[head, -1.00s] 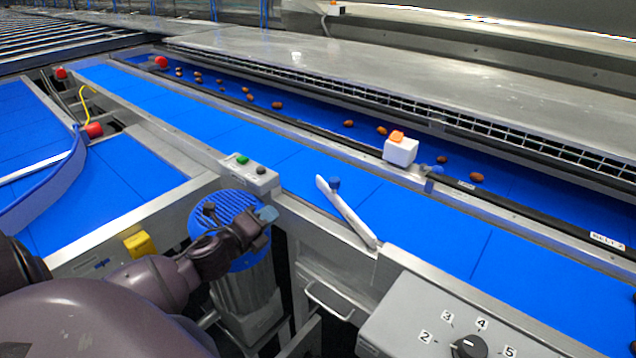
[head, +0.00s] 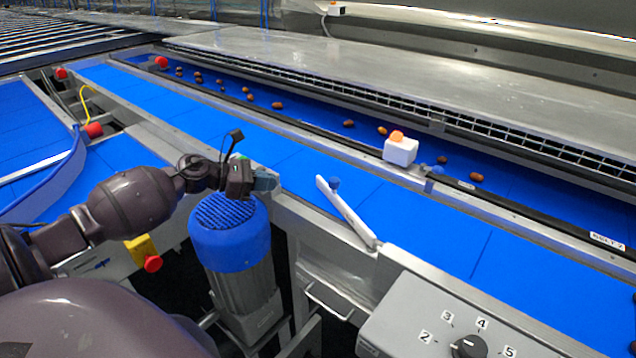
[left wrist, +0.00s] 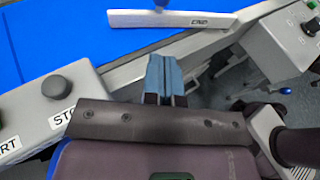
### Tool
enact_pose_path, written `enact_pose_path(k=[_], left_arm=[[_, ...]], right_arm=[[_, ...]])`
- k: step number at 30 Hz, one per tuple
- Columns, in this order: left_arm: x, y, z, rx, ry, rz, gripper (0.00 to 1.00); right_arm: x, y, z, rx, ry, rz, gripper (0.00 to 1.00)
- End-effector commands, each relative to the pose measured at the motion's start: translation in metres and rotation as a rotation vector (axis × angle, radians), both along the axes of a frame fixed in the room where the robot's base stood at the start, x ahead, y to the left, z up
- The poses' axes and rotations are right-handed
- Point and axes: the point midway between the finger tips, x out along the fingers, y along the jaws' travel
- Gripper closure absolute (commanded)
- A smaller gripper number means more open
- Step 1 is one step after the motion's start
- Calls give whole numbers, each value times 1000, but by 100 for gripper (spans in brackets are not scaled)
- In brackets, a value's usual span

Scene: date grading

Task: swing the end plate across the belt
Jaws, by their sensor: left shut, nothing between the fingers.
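The end plate (head: 346,212) is a pale, narrow bar with a blue knob (head: 335,183) near its far end. It reaches from the near rail slantwise over part of the near blue belt (head: 400,215). In the left wrist view the end plate (left wrist: 170,19) is marked END and its knob shows dark at the top. My left gripper (head: 266,182) is shut and empty above the near rail by the start/stop box, left of the plate and apart from it. Its blue fingers (left wrist: 165,78) point toward the plate in the wrist view. My right gripper is out of view.
A grey panel with a numbered dial (head: 468,346) stands at front right. A blue motor (head: 230,235) is below my left forearm. The far belt (head: 300,112) carries several dates. A white box with an orange top (head: 400,150) stands between the belts.

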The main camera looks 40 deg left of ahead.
Motion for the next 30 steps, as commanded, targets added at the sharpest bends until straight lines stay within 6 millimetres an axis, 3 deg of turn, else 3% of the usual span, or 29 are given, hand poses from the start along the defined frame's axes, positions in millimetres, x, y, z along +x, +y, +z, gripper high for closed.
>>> enact_pose_path(k=[8,19,30], left_arm=[[35,-26,-12,-3,-3,-1,100],[81,-60,-24,-4,-3,0,100],[99,-74,-26,-3,0,2,100]], right_arm=[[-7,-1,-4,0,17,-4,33],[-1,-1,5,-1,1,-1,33],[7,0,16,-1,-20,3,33]])
